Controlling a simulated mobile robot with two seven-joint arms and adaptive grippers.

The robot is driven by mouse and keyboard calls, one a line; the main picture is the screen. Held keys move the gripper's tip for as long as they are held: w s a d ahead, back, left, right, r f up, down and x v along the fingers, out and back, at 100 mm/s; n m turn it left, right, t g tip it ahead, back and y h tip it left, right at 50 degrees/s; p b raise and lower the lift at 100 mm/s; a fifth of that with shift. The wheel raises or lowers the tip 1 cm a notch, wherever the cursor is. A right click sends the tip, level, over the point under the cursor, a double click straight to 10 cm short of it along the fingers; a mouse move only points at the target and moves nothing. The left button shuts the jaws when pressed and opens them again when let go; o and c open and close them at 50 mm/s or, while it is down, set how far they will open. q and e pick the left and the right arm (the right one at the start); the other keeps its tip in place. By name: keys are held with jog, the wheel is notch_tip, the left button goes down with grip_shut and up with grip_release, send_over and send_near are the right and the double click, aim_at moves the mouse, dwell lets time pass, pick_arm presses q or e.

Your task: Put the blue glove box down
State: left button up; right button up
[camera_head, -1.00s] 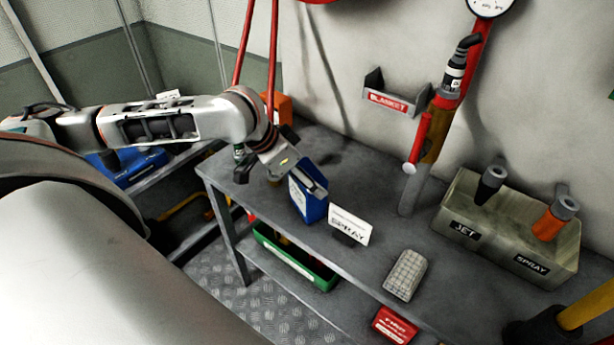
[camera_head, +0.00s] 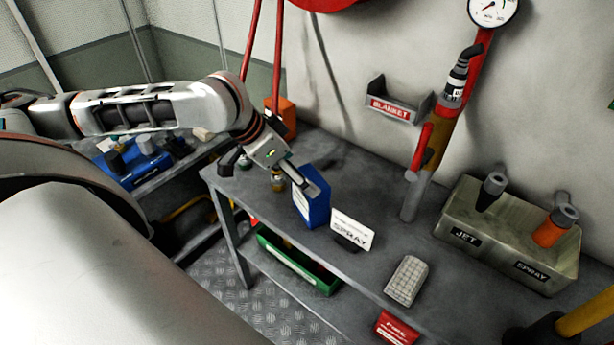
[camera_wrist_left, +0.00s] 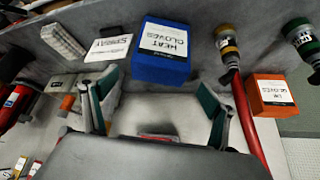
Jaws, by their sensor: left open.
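The blue glove box (camera_head: 317,203) stands upright on the grey bench, left of the spray sign. In the left wrist view the blue box (camera_wrist_left: 163,66) shows its white "HEAT GLOVES" label, just beyond the fingertips. My left gripper (camera_head: 270,178) is open and empty, its fingers spread wide. In the head view one finger overlaps the box's upper left side; in the left wrist view both fingers (camera_wrist_left: 156,92) look clear of it. My right gripper is in neither view.
The spray sign (camera_head: 352,230) stands close right of the box, with a grey ribbed block (camera_head: 407,281) further right. Small bottles (camera_head: 278,181) and an orange box (camera_wrist_left: 272,94) stand on its other side. A green tray (camera_head: 297,262) sits below. Bench behind the box is clear.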

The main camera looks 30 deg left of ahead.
pick_arm(q)
jog(key=p+v, duration=0.1)
jog(key=v, duration=0.5)
jog(key=shift+s+a, duration=0.1)
jog(key=shift+s, duration=0.05)
dwell(0.4)
